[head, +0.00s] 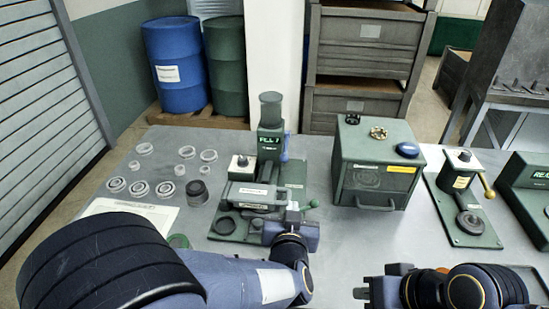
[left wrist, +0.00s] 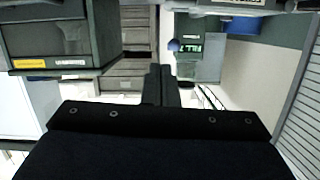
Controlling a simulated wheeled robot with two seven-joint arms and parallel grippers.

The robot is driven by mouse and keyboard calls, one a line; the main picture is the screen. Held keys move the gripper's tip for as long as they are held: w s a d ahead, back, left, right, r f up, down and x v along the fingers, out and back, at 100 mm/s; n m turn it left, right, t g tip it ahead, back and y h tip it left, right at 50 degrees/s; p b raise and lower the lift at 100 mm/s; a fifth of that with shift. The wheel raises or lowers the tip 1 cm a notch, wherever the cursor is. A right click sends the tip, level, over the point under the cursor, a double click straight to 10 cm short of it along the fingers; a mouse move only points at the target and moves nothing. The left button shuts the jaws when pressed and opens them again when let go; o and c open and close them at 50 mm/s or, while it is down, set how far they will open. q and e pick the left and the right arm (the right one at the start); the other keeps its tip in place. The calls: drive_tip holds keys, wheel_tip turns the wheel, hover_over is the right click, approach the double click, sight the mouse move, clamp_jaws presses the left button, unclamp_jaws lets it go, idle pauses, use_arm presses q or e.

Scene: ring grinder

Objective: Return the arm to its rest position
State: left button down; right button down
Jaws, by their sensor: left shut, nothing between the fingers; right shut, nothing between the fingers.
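My left gripper (head: 292,222) is in front of the green machine labelled FILL 1 (head: 270,140), close to its base. Contact cannot be told. In the left wrist view its two dark fingers (left wrist: 160,84) are together with nothing between them. The machine also shows in that view (left wrist: 200,60). My left arm comes in from the lower left, over the near edge of the table. My right gripper (head: 372,284) is low in the head view, right of centre. It is shut and empty, and points left over the grey table (head: 335,250).
Several rings (head: 140,188) and a dark round part (head: 197,192) lie left of the machine. A green box (head: 375,165) with a blue knob on top stands right of it. A green lever device (head: 463,200) is further right. Bare table lies between the grippers.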

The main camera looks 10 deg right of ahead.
use_arm(q)
drive_tip(key=s+a+r+n+g+h, duration=0.1)
drive_tip(key=a+r+n+g+h, duration=0.15)
drive_tip(key=a, duration=0.55)
drive_tip(key=s+a+r+n+g+h, duration=0.1)
drive_tip(key=a+r+g, duration=0.15)
drive_tip(key=a, duration=0.55)
drive_tip(key=s+a+f+n+g+y, duration=0.1)
drive_tip(key=s+a+f+g+y, duration=0.1)
drive_tip(key=s+a, duration=0.6)
drive_tip(key=s+a+f+n+g+y, duration=0.1)
drive_tip(key=s+a+f+g, duration=0.1)
drive_tip(key=s+a, duration=0.6)
drive_tip(key=s, duration=0.3)
drive_tip(key=shift+s+f+y, duration=0.15)
drive_tip(key=shift+s+y, duration=0.1)
drive_tip(key=shift+y, duration=0.1)
